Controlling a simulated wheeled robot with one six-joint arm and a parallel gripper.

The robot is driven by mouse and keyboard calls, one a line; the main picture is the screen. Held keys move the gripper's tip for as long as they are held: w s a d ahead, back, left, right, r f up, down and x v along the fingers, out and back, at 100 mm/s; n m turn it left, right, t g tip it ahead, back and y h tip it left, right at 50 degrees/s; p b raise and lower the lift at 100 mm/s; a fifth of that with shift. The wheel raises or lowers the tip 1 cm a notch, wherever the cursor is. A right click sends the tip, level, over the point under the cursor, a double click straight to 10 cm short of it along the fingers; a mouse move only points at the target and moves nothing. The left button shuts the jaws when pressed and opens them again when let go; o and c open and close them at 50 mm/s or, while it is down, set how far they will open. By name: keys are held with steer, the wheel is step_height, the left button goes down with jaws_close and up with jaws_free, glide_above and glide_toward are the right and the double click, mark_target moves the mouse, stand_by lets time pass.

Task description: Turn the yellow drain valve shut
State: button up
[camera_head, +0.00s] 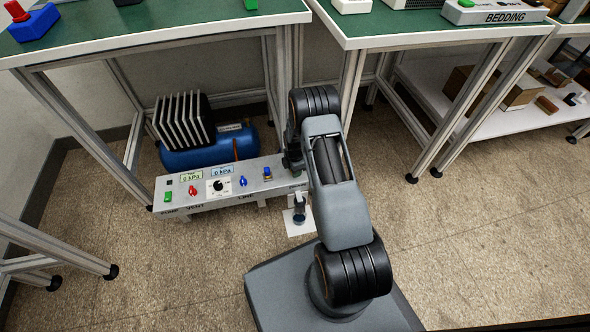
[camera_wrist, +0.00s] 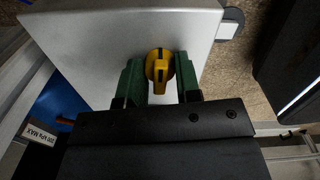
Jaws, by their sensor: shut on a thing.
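The yellow drain valve (camera_wrist: 158,66) sits on a light grey panel face (camera_wrist: 95,45) in the wrist view. Its yellow handle has a dark line on it and points toward my gripper. My gripper (camera_wrist: 160,80) has its green fingers on either side of the handle and is shut on it. In the head view my arm hides the valve and my gripper, at the right end of the grey control panel (camera_head: 208,201).
The panel carries a green button, red and blue handles, a black dial and two displays reading 0 kPa. A blue tank (camera_head: 210,148) stands behind it. Green-topped benches (camera_head: 170,22) with metal legs stand above and beside. Open floor (camera_head: 500,230) lies to the right.

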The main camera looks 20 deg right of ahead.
steer(key=shift+n, duration=0.3)
stand_by(0.4)
steer(key=o, duration=0.9)
steer(key=shift+o, duration=0.2)
step_height(320, 180, up, 14)
steer(key=p, duration=0.5)
steer(key=shift+f, duration=0.1)
